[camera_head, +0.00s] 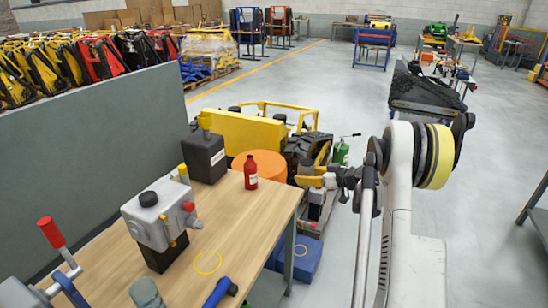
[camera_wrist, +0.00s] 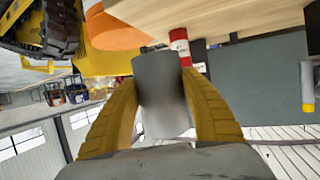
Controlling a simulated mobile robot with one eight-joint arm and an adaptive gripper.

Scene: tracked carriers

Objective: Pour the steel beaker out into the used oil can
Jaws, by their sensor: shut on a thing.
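The steel beaker (camera_wrist: 160,90) is a plain grey cylinder between the two yellow fingers of my gripper (camera_wrist: 163,100) in the wrist view. The fingers are shut on its sides. In the head view my gripper (camera_head: 314,181) is off the right edge of the workbench, at the end of my arm. The beaker is too small there to make out its tilt or contents. A black can (camera_head: 205,157) with a white label and yellow top stands at the far left of the bench. It may be the used oil can; its label is unreadable. My gripper is well to its right.
On the workbench (camera_head: 255,212), a red bottle (camera_head: 251,171) stands near the back right corner. A grey metal unit (camera_head: 160,218) and a blue tool (camera_head: 217,292) are nearer. A grey panel (camera_head: 90,135) borders the left. An orange drum (camera_head: 262,160) and yellow machine stand behind.

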